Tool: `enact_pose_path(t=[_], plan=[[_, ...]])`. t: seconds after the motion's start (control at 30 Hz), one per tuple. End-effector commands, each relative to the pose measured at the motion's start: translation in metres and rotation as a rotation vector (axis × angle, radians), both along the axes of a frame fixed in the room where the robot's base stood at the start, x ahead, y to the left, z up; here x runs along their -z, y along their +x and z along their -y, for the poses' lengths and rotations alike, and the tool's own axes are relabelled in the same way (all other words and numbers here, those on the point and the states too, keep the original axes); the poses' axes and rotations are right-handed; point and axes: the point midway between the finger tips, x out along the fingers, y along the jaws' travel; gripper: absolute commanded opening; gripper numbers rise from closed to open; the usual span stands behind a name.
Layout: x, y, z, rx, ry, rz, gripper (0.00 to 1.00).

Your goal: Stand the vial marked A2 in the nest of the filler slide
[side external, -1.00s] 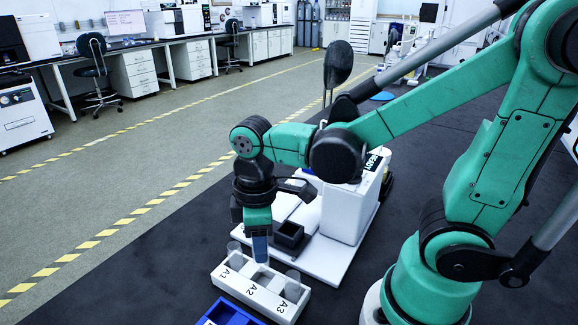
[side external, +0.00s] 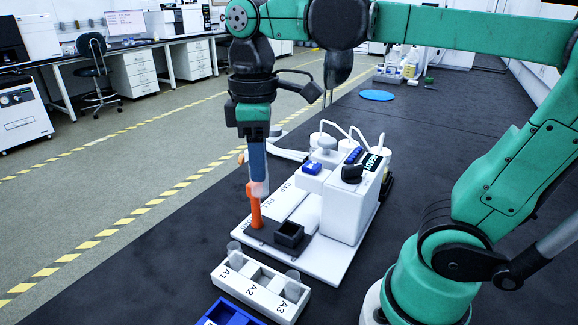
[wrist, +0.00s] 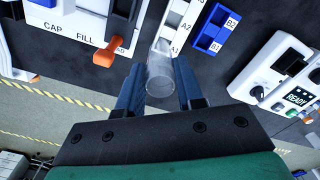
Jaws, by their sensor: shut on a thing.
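My gripper (side external: 258,172) is shut on a clear vial (side external: 260,188) and holds it upright, raised above the white rack. In the wrist view the vial (wrist: 160,78) sits between the two blue fingers. The rack (side external: 262,292) is marked A1, A2 and A3. Clear vials stand at A1 and A3, and the A2 place is empty. The filler slide is dark, with an orange handle (side external: 254,208) and a square dark nest (side external: 291,236), which looks empty. In the side view the gripper is left of the nest and higher. Any mark on the held vial cannot be read.
The white filler machine (side external: 345,215) stands behind and right of the nest, its display reading READY. Its base is lettered CAP and FILL. A blue rack (side external: 228,314) lies in front of the white rack. It reads B1 and B2 in the wrist view (wrist: 213,27).

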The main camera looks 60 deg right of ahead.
Motion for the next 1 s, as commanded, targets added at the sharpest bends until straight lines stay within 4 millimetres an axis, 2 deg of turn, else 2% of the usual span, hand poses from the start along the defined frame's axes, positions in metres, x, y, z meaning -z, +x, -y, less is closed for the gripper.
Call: enact_pose_path(t=[0.03,0.2,0.4,0.8,1.0], plan=[[0.012,0.004,0.012,0.048,0.0,0.0,0.0],[0.051,0.005,0.049,0.188,0.001,0.001,0.0],[0.077,-0.002,0.073,0.281,0.0,0.002,0.0],[0.111,-0.003,0.076,0.292,0.0,0.002,0.0],[0.121,-0.003,0.076,0.292,0.0,0.002,0.0]])
